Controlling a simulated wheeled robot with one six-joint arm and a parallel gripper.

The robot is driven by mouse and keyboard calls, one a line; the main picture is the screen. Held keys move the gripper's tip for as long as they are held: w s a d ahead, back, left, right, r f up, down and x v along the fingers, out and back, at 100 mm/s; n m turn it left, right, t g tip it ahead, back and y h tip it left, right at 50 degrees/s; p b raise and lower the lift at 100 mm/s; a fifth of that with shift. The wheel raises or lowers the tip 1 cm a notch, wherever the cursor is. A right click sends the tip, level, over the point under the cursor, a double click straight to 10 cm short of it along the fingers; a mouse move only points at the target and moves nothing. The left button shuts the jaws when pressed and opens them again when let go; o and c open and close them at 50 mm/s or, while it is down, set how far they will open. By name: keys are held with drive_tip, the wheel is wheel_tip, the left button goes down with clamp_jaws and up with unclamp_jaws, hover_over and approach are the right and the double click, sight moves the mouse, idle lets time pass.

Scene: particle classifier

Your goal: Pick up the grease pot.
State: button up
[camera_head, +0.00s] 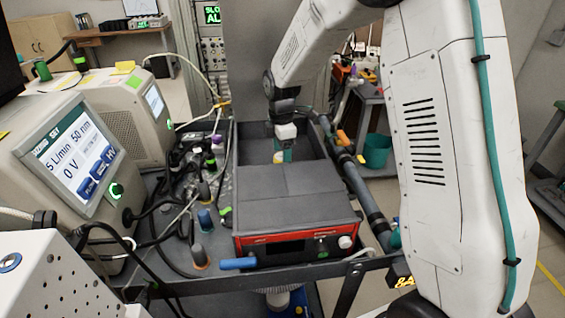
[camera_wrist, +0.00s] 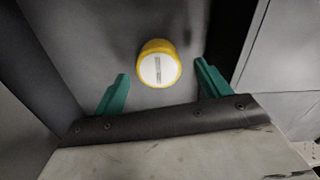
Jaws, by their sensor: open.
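The grease pot (camera_wrist: 158,66) shows in the wrist view as a small round pot with a yellow rim and a white, labelled top. It stands on the grey floor of a bin, a little beyond my fingertips. My gripper (camera_wrist: 162,80) is open, with one green finger to the left of the pot and one to its right. Neither finger touches it. In the head view my gripper (camera_head: 283,155) reaches down into the grey bin behind the red-fronted box. A little yellow shows below the fingers there, mostly hidden.
The grey bin (camera_head: 255,133) has walls around my gripper; a pale wall stands close on the right in the wrist view. The red-fronted box (camera_head: 298,240) is in front. Cables and bottles crowd the left side, beside a machine with a screen (camera_head: 75,155). A pipe (camera_head: 350,170) runs along the right.

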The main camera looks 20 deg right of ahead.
sight(281, 156)
wheel_tip(281, 156, down, 3)
drive_tip(key=shift+f, duration=0.1)
drive_tip(key=c, duration=1.1)
drive_tip(key=shift+r, duration=0.2)
